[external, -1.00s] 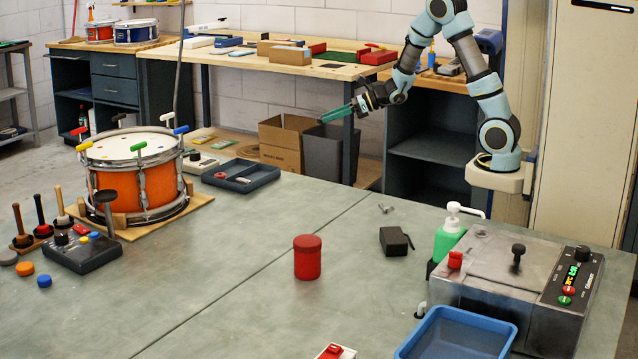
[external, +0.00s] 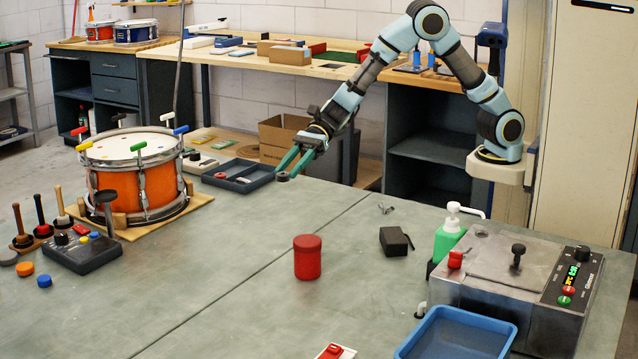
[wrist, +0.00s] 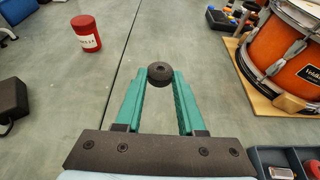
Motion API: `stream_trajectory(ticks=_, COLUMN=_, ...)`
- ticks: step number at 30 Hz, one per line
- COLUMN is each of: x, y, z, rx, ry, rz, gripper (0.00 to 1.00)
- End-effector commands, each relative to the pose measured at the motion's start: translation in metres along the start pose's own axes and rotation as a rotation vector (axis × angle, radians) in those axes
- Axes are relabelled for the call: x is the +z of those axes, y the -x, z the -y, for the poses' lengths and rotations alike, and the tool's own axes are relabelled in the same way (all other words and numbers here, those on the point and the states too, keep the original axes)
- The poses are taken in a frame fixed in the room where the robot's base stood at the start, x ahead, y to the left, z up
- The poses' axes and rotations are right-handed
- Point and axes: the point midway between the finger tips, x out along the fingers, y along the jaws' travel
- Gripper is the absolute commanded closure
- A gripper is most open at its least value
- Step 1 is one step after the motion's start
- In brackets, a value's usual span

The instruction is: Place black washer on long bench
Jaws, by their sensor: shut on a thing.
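The black washer (wrist: 160,74) is a small dark ring held between the tips of my teal fingers in the wrist view. In the external view it shows as a small dark disc (external: 283,177) at the fingertips. My gripper (external: 293,166) is shut on it and hangs above the far edge of the grey-green table. The long bench (external: 345,71) is probably the light wooden worktop along the back wall, behind and above my gripper in the picture. The grey-green table (external: 215,280) fills the foreground.
A blue-grey divided tray (external: 240,185) lies just left of my gripper. An orange drum (external: 135,180) stands further left. A red jar (external: 307,258), a black box (external: 394,241) and a steel machine (external: 500,285) stand nearer. The back bench holds boxes (external: 290,55); parts of its top are clear.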

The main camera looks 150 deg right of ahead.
Motion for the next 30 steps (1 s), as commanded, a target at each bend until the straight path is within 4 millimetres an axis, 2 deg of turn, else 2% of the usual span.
stream_trajectory(ticks=1, x=0.009, y=-0.018, z=-0.022, rx=0.047, ry=0.020, rz=0.000, gripper=1.00)
stream_trajectory(ticks=6, x=0.029, y=-0.069, z=-0.092, rx=0.186, ry=0.075, rz=-0.002, gripper=1.00)
stream_trajectory(ticks=11, x=0.044, y=-0.107, z=-0.165, rx=0.314, ry=0.126, rz=-0.004, gripper=1.00)
stream_trajectory(ticks=15, x=0.054, y=-0.134, z=-0.232, rx=0.424, ry=0.171, rz=-0.006, gripper=1.00)
stream_trajectory(ticks=21, x=0.062, y=-0.158, z=-0.323, rx=0.564, ry=0.228, rz=-0.009, gripper=1.00)
stream_trajectory(ticks=24, x=0.064, y=-0.164, z=-0.357, rx=0.613, ry=0.248, rz=-0.011, gripper=1.00)
stream_trajectory(ticks=27, x=0.065, y=-0.167, z=-0.381, rx=0.648, ry=0.263, rz=-0.011, gripper=1.00)
stream_trajectory(ticks=30, x=0.064, y=-0.169, z=-0.394, rx=0.667, ry=0.270, rz=-0.013, gripper=1.00)
